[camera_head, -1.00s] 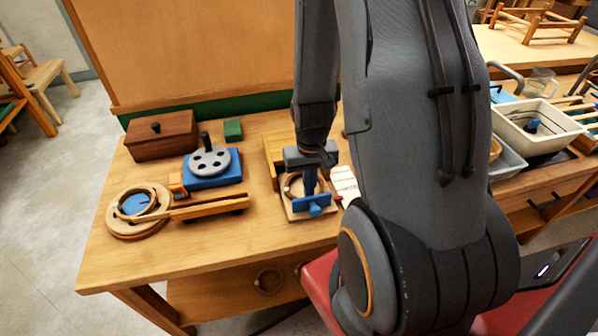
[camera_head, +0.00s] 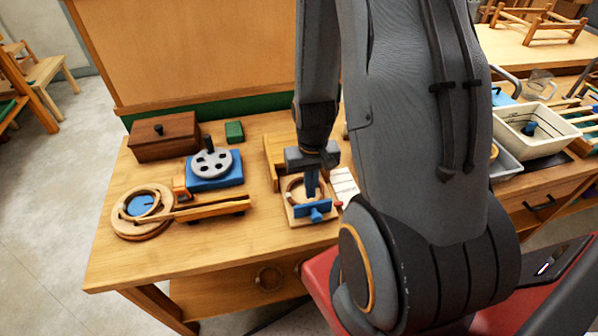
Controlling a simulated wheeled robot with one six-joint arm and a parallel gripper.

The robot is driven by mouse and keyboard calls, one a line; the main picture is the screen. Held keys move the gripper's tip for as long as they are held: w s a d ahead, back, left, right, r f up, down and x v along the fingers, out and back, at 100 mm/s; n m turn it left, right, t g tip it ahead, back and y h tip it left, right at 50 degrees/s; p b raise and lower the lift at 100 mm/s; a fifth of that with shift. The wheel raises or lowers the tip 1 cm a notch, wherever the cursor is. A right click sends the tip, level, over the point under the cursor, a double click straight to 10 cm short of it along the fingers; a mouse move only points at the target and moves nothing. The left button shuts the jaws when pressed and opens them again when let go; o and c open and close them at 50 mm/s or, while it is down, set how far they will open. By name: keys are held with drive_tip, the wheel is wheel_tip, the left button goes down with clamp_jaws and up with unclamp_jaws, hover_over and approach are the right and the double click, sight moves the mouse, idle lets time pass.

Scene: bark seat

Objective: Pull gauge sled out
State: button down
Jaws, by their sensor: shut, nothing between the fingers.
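The likely gauge sled is a small light-wood piece with a wooden ring and a blue crosspiece (camera_head: 313,211) at its front. It sits on the table in front of an upright wooden block (camera_head: 273,160). My gripper (camera_head: 312,190) points down over the ring, directly behind the blue crosspiece. Its fingers are shut with nothing between them. I cannot tell whether the fingertips touch the crosspiece or the ring. My wrist hides part of the block and the back of the piece.
On the left of the table (camera_head: 130,265) are a round wooden dial (camera_head: 140,212) with a long wooden arm, a blue block with a grey holed disc (camera_head: 211,163), and a dark wooden box (camera_head: 163,135). A white card (camera_head: 343,185) lies right of my gripper. The front left tabletop is clear.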

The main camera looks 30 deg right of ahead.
drive_tip(key=r+p, duration=0.1)
drive_tip(key=r, duration=0.1)
drive_tip(key=r+p, duration=0.1)
drive_tip(key=shift+w+d+r+p, duration=0.1)
drive_tip(key=shift+w+r+p, duration=0.3)
idle(0.3)
drive_tip(key=a+r+n+t+b, duration=0.1)
drive_tip(key=a+r+n+b, duration=0.2)
drive_tip(key=a+r, duration=0.8)
drive_tip(key=b, duration=0.2)
drive_tip(key=shift+s+r+b, duration=0.15)
drive_tip(key=shift+s+b, duration=0.2)
drive_tip(key=shift+b, duration=0.05)
